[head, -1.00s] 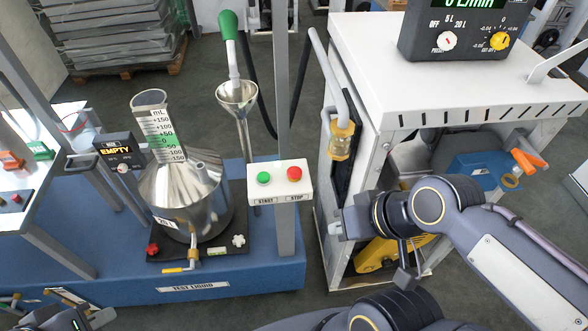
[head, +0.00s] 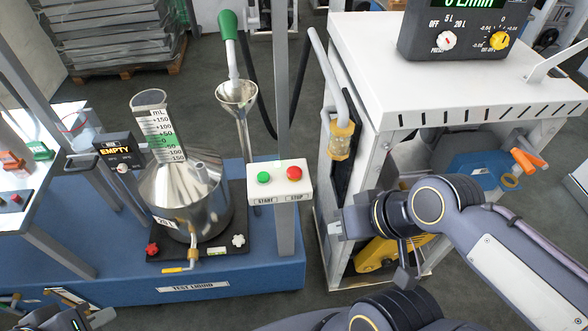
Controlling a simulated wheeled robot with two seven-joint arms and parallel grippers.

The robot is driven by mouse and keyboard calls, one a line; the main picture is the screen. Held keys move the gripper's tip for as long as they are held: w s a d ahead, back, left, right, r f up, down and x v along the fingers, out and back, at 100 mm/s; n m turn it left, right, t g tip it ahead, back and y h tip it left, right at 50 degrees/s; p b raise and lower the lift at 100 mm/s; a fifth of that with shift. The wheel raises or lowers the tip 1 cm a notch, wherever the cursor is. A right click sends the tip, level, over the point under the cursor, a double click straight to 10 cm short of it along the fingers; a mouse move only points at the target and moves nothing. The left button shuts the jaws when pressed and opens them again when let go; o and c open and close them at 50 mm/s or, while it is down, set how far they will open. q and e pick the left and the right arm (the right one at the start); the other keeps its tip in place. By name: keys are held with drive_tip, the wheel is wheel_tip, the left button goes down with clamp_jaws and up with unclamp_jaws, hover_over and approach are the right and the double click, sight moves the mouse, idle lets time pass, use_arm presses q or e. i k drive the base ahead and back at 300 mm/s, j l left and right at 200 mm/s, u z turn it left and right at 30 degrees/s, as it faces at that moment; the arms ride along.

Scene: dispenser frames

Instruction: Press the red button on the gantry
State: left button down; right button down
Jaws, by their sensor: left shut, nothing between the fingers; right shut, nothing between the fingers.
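The red button (head: 294,172), above the label STOP, sits on a white control box (head: 280,196) on the grey gantry post (head: 284,228). A green button (head: 263,177), above START, is to its left. My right gripper (head: 334,229) is shut and empty. In the picture it is below and to the right of the box, apart from the red button. My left gripper (head: 82,308) is at the bottom left edge, partly cut off, shut and far from the box.
A steel vessel (head: 184,195) with a graduated neck stands on the blue base (head: 262,268) left of the post. A funnel (head: 236,93) hangs behind the box. A white cabinet (head: 440,60) with a dispenser display is on the right, close behind my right arm.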

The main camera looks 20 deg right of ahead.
sight(293, 172)
drive_tip(key=i+j, duration=0.8)
drive_tip(key=j, duration=0.2)
drive_tip(key=z, duration=1.65)
